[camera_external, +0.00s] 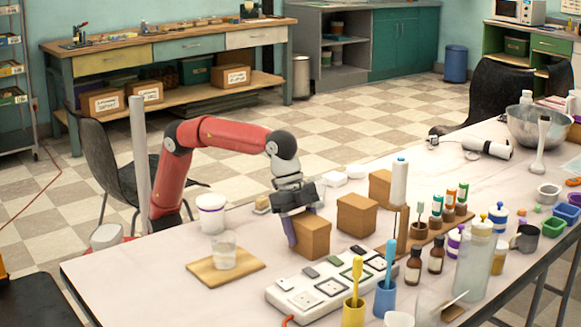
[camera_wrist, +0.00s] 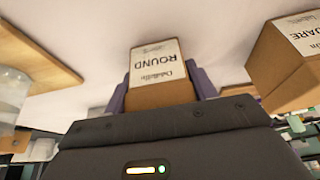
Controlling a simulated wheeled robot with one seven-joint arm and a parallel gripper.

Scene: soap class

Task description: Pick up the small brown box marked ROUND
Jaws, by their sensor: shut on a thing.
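The small brown box marked ROUND (camera_wrist: 160,95) sits between the fingers of my gripper (camera_wrist: 160,92) in the wrist view. Its white label reads ROUND, upside down in that view. In the external view the same box (camera_external: 312,238) is on or just above the white table, and I cannot tell which. My gripper (camera_external: 296,228) comes down on it from above, with a purple finger along its left side. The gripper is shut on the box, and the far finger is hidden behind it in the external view.
A second brown box (camera_external: 357,215), its label ending in "ARE" in the wrist view (camera_wrist: 285,70), stands close right. Another brown box (camera_external: 381,188) is behind it. A wooden board (camera_external: 205,272) with a glass beaker (camera_external: 224,250) lies left. A white switch panel (camera_external: 322,290) is in front.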

